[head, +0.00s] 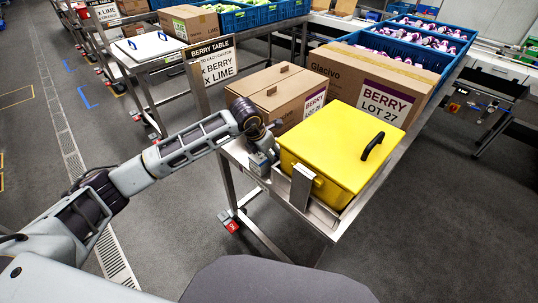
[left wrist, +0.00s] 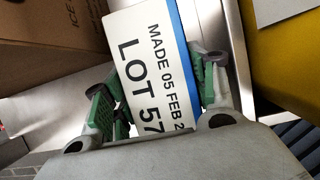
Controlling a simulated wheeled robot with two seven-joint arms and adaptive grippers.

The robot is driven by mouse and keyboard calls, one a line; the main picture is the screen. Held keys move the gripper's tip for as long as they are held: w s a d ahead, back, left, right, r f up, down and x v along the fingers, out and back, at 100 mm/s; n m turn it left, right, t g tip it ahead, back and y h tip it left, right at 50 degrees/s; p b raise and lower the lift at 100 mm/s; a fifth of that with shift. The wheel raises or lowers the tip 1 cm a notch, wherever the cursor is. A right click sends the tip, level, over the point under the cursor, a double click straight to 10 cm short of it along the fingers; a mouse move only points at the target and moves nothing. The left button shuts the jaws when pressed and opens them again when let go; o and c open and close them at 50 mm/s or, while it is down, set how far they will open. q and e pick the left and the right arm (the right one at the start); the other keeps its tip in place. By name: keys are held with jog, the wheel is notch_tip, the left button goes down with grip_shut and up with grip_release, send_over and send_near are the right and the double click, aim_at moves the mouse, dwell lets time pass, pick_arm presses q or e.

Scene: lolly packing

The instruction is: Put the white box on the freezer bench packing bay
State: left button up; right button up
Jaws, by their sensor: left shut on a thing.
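A white box (head: 150,47) with dark handles sits on a metal bench at the upper left in the head view, well away from my left gripper. My left gripper (head: 262,160) is at the near left edge of the berry bench, beside the yellow box (head: 335,145). In the left wrist view its green fingers (left wrist: 155,80) are shut on a white card (left wrist: 150,45) with a blue edge, printed "MADE 05 FEB" and "LOT 57". Part of the card is hidden by the gripper. I cannot tell which place is the freezer bench packing bay. My right gripper is not in view.
A closed cardboard box (head: 262,92) and a larger "BERRY LOT 27" carton (head: 385,95) stand behind the yellow box. A "BERRY TABLE" sign (head: 212,62) stands at the bench's left. Blue crates (head: 408,50) are at the back. The floor at left is clear.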

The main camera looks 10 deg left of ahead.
pick_arm(q)
jog(key=shift+r, duration=0.55)
notch_tip(320, 180, up, 27)
jog(key=shift+b, duration=0.4)
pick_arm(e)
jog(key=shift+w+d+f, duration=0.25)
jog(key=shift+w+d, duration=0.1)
pick_arm(q)
jog(key=shift+f, duration=0.1)
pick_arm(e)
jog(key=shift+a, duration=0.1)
